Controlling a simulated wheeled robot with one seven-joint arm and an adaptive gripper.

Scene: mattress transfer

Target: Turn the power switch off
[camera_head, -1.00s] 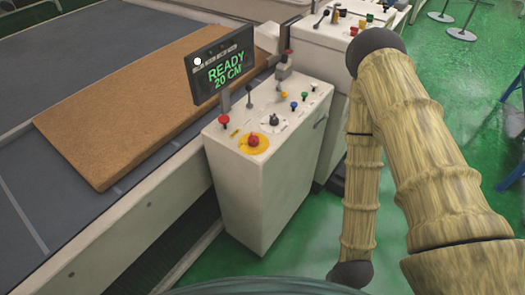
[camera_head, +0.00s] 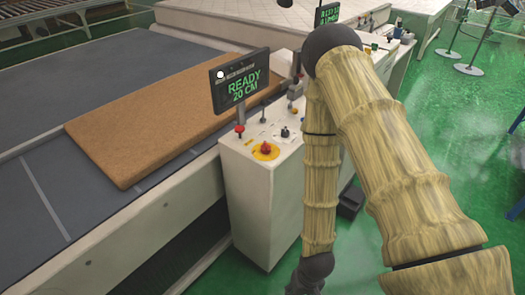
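A white control cabinet (camera_head: 262,205) stands beside the conveyor bed. Its sloped top carries a red knob on a yellow disc (camera_head: 265,149), a black knob (camera_head: 285,132), a red-topped control (camera_head: 239,130) and a small dark lever (camera_head: 263,116). I cannot tell which of these is the power switch. A display (camera_head: 241,82) on the cabinet reads "READY 20 CM". My arm hangs in front of the cabinet's right side and hides the right end of its panel.
A brown mattress slab (camera_head: 160,120) lies on the grey conveyor bed (camera_head: 75,170). A second cabinet with controls (camera_head: 385,45) and a second display (camera_head: 327,13) stands behind, partly hidden by my arm. Green floor (camera_head: 445,120) is open at right, with stands (camera_head: 470,68) farther back.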

